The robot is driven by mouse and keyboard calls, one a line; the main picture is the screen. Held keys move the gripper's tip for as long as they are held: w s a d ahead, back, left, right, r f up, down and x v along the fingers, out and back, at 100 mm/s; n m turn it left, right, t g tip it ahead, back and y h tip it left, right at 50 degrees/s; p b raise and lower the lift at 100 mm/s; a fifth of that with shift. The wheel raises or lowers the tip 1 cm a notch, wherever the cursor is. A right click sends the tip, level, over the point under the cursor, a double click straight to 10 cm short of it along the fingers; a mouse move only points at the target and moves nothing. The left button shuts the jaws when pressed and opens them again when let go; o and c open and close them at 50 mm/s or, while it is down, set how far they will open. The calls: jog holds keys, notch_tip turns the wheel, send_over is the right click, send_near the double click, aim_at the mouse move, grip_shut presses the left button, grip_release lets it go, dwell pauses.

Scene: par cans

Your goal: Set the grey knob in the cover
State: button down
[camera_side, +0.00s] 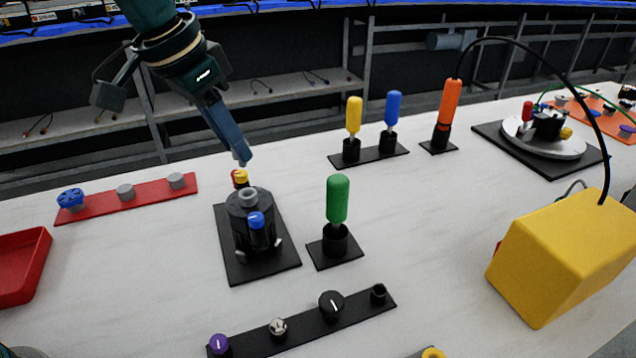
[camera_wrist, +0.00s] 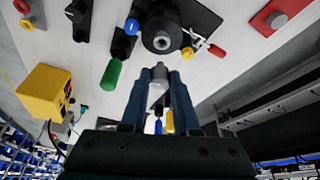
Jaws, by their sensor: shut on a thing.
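My gripper (camera_side: 243,162) hangs above the black round body, which I take as the cover (camera_side: 240,222), slightly behind its top in the side view. In the wrist view my gripper (camera_wrist: 158,82) is shut on a light grey piece, which I take as the grey knob (camera_wrist: 157,90). The fingers and the angle hide this piece in the side view. The cover (camera_wrist: 148,34) has a pale grey ring with a dark centre on top, and the held piece appears apart from it. Blue, red and yellow knobs stick out of the cover's sides.
A green-handled tool (camera_side: 337,200) stands upright right of the cover. A red strip (camera_side: 150,194) with a blue wheel and two grey cylinders lies left. A black strip (camera_side: 300,328) with several knobs lies in front. Yellow and blue tools stand behind. A yellow box (camera_side: 560,255) is right.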

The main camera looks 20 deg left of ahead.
aim_at(241, 196)
jog(key=shift+f, duration=2.8)
jog(key=shift+f, duration=0.15)
jog(key=c, duration=1)
grip_release()
jog(key=o, duration=0.6)
jog(key=shift+v, duration=2.6)
